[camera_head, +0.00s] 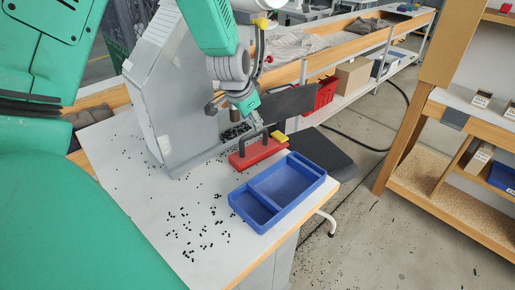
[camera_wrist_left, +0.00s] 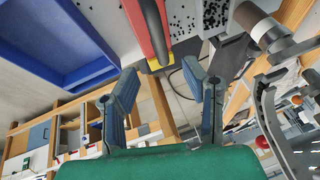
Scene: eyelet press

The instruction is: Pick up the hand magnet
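The hand magnet (camera_head: 262,152) is a red bar with a dark raised handle and a yellow piece at its far end. It lies on the grey-white table top, just behind the blue tray (camera_head: 237,203). My left gripper (camera_head: 256,123) is close above the magnet's handle, pointing down. In the left wrist view, its two blue-grey fingers (camera_wrist_left: 163,78) are spread apart with nothing between them. The red magnet (camera_wrist_left: 146,36) shows there beyond the fingertips, partly cut off by the top edge. My right gripper is in neither view.
A grey press housing (camera_head: 165,95) stands left of the magnet. Many small black eyelets (camera_head: 190,218) lie scattered over the table. The blue two-compartment tray sits by the right table edge, and also shows in the left wrist view (camera_wrist_left: 60,40). A dark seat (camera_head: 325,152) stands beyond that edge.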

